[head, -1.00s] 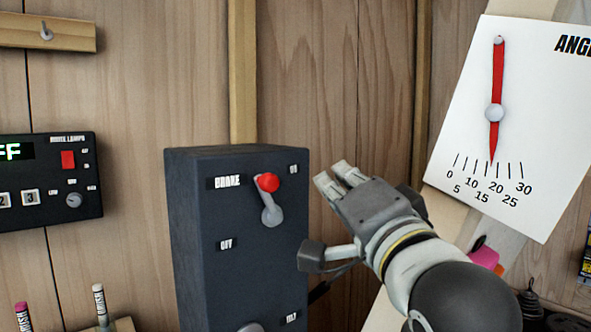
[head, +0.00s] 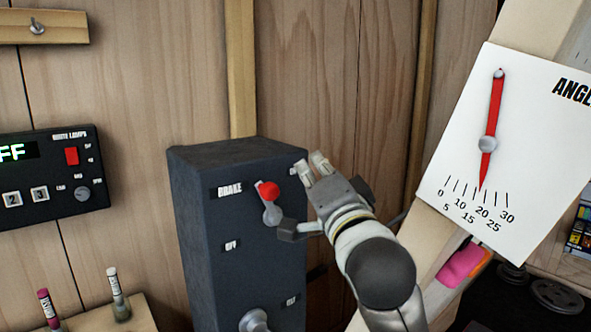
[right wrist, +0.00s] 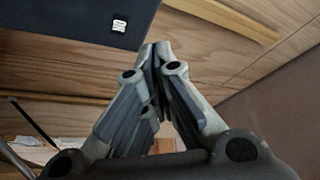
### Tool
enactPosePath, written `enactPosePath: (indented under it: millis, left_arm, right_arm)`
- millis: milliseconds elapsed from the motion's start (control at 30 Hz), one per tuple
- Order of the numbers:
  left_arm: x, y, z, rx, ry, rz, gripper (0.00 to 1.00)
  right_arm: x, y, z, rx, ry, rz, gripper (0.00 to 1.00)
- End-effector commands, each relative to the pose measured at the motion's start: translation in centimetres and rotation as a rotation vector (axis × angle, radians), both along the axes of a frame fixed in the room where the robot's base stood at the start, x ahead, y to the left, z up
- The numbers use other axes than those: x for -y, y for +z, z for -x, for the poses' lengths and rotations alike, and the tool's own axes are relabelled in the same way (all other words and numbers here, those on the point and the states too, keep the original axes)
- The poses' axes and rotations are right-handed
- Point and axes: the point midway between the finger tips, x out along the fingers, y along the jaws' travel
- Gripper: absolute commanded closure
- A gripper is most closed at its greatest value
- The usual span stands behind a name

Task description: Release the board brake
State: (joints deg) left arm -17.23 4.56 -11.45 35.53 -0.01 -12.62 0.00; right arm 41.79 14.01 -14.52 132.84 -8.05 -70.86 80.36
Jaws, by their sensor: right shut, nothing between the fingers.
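The brake lever, with a red knob (head: 269,191) on a grey arm, is on the front of a dark box (head: 205,250) in the head view. It points up, beside the label "BRAKE" (head: 230,190); an "OFF" label is lower down. My right gripper (head: 311,166) is shut and empty. Its fingertips are near the box's upper right edge, right of the red knob and apart from it. In the right wrist view the closed fingers (right wrist: 158,50) point up the picture, with the dark box (right wrist: 70,18) at upper left. The left gripper is not in view.
A tilted angle board (head: 470,205) with a red pointer near 20 stands at right. A lamp panel (head: 50,175) is on the wall at left. Two markers stand in a wooden holder (head: 100,320) at lower left. A second grey knob (head: 254,320) is low on the box.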

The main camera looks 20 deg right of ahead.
Motion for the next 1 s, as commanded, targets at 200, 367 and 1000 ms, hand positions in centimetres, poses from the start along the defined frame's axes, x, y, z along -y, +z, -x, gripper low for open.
enactPosePath:
  millis: [200, 367, 1000]
  left_arm:
    - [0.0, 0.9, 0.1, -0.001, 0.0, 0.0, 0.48]
    - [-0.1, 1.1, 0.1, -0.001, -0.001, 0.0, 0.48]
    - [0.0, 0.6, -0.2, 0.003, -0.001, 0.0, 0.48]
  right_arm:
    - [-2.2, -1.3, 0.0, -0.002, 0.002, 0.001, 1.0]
    - [-3.0, -1.9, 0.2, 0.0, -0.001, 0.0, 1.0]
    - [-3.3, -2.3, -0.5, 0.012, -0.002, 0.034, 1.0]
